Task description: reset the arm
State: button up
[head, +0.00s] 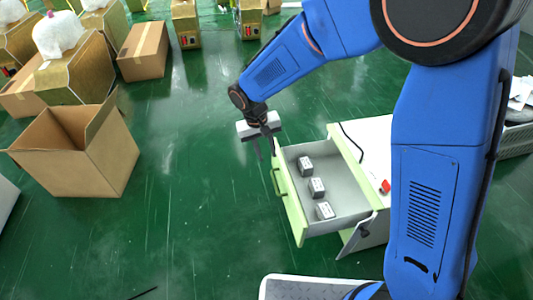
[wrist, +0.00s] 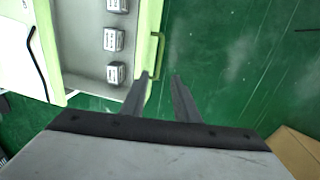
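My gripper (head: 267,146) hangs from my blue arm, pointing down, beside the open drawer's front at its left. In the wrist view its two fingers (wrist: 161,78) stand apart with only green floor between them, so it is open and empty. The left fingertip appears close to the drawer's green handle (wrist: 155,50); I cannot tell whether they touch. The drawer (head: 344,215) is pulled out of a white cabinet (head: 370,137). Three small grey boxes (head: 317,187) lie in a row inside it, also seen in the wrist view (wrist: 113,40).
An open cardboard box (head: 75,165) stands on the green floor at the left. Several more boxes, such as a closed one (head: 143,50), stand along the back. A red item (head: 385,187) sits on the cabinet top. The floor between box and drawer is clear.

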jog(key=s+d+r+m+t+y, duration=0.1)
jog(key=s+d+r, duration=0.2)
jog(key=d+r, duration=0.55)
jog(key=s+d+r+m+y, duration=0.15)
jog(key=d+r, duration=0.45)
jog(key=d, duration=0.6)
jog(key=s+d+r+t, duration=0.1)
jog(key=s+d+r, duration=0.1)
jog(key=s+d, duration=0.5)
jog(key=s+d+r+m+t, duration=0.1)
jog(key=s+d+r+t, duration=0.1)
jog(key=s+d, duration=0.5)
jog(key=s, duration=0.4)
jog(key=shift+s+d+r, duration=0.3)
jog(key=shift+s, duration=0.1)
